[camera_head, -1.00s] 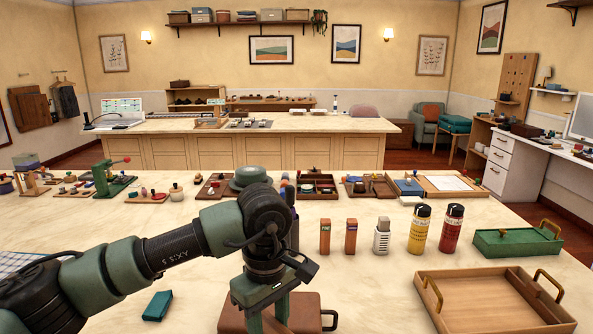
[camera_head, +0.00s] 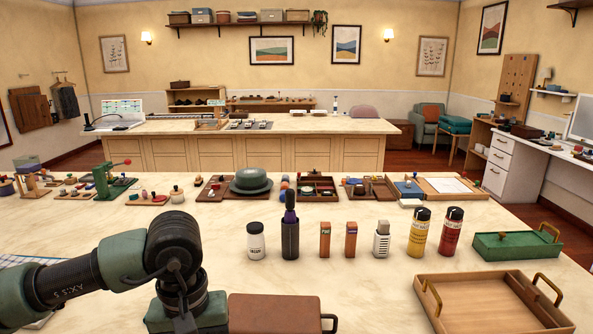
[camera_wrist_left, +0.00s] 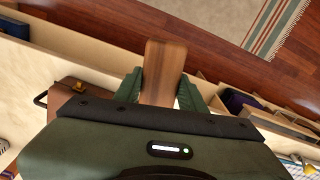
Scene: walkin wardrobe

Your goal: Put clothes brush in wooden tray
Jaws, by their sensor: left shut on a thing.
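The wooden tray (camera_head: 485,302) lies at the front right of the table, with a brass handle at each end; its floor looks empty. My left gripper (camera_wrist_left: 161,88) is shut on a flat brown wooden piece (camera_wrist_left: 165,62), seemingly the clothes brush, which sticks out beyond the fingers in the left wrist view. No bristles show. In the head view the left gripper's body (camera_head: 186,312) is at the bottom, left of the brown case, far left of the tray. Its fingers and the brush are below that picture's edge. My right gripper is not in view.
A brown case (camera_head: 272,313) lies between my left gripper and the tray. A green lidded box (camera_head: 517,245) sits behind the tray.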

